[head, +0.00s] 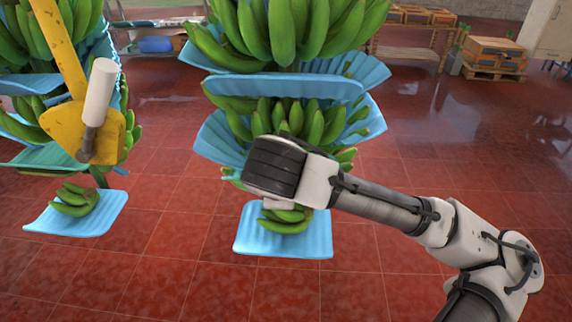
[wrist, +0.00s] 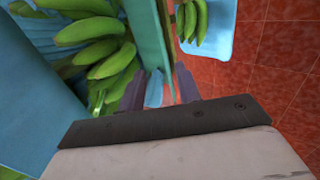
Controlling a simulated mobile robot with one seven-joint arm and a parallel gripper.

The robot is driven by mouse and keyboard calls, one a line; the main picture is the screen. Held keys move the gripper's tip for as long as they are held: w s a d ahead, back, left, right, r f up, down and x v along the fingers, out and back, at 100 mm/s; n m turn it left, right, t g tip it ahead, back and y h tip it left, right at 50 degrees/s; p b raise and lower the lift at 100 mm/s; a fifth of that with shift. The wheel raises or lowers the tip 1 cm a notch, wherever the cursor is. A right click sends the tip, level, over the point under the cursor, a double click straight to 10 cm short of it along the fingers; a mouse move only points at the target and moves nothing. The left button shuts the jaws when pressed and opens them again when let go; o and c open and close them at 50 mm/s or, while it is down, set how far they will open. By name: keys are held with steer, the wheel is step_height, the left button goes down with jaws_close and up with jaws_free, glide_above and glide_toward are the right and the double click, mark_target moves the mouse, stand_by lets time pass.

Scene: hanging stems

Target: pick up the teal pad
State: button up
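In the wrist view a teal pad (wrist: 148,35) stands edge-on just beyond my gripper (wrist: 166,88), its lower end reaching down to the fingers. The two dark fingers are apart, with a small light-blue piece (wrist: 154,90) showing between them. I cannot tell whether the fingers touch the pad. In the head view my gripper (head: 266,168) is in front of the lower part of the middle banana stem and hides what lies behind it. Another teal-tinted pad (head: 45,157) shows low on the left stem.
Green bananas (wrist: 98,55) and a blue pad (wrist: 30,75) are close on the left in the wrist view. Blue pads (head: 285,88) separate the middle stem's bananas. A lowest blue pad (head: 283,247) carries a small hand of bananas. The red tiled floor is open at right.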

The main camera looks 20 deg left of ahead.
steer(key=shift+d+p+x, duration=0.15)
steer(key=shift+p+x, duration=0.4)
steer(key=shift+x, duration=2.7)
steer(key=shift+d+p+x, duration=0.1)
steer(key=shift+p+x, duration=0.45)
steer(key=shift+x, duration=2.65)
steer(key=shift+s+f, duration=0.1)
steer(key=shift+f, duration=0.1)
steer(key=shift+c, duration=0.2)
jaws_close()
